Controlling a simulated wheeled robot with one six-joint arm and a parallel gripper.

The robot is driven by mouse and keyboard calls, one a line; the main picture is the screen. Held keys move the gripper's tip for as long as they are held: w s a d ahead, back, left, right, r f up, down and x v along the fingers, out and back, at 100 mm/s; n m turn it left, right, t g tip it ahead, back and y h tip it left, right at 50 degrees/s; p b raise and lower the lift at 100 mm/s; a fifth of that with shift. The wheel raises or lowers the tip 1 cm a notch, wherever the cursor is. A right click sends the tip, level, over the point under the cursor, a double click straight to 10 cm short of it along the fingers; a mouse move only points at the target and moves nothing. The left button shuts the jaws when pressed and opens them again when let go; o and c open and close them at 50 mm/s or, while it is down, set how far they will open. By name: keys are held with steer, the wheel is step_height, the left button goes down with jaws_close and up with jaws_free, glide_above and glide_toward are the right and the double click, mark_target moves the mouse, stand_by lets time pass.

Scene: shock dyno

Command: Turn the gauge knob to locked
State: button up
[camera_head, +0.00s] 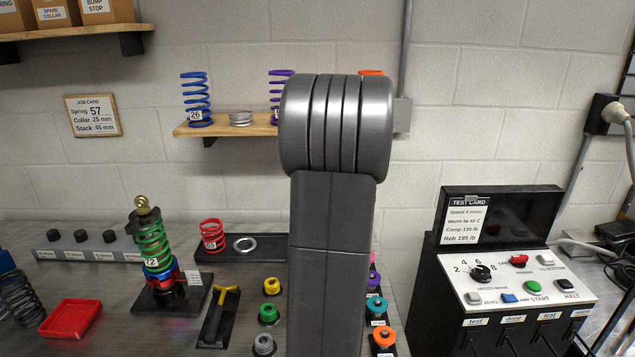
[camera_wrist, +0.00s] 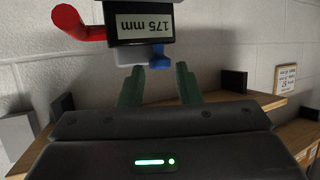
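In the wrist view, the gauge appears as a black block (camera_wrist: 156,25) with an upside-down "175 mm" label. A red curved piece (camera_wrist: 78,27) sticks out at its left. A small blue knob (camera_wrist: 159,61) shows just below the label, beside a light grey part (camera_wrist: 125,54). My gripper (camera_wrist: 159,72) has two green fingers standing apart, and it is empty. The blue knob appears between the fingertips, a little beyond them, with gaps on both sides; I see no contact. In the head view my arm hides the gripper and the gauge.
The wrist view looks upside down, with a wooden shelf (camera_wrist: 225,103) and wall behind. In the head view, a wall shelf (camera_head: 228,128) holds springs. A spring stand (camera_head: 170,297), a red tray (camera_head: 71,318) and a test console (camera_head: 512,285) stand below.

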steer(key=shift+w+a+f, duration=0.2)
steer(key=shift+w+f, duration=0.05)
steer(key=shift+w, duration=0.3)
steer(key=c, duration=0.7)
steer(key=shift+o, duration=0.2)
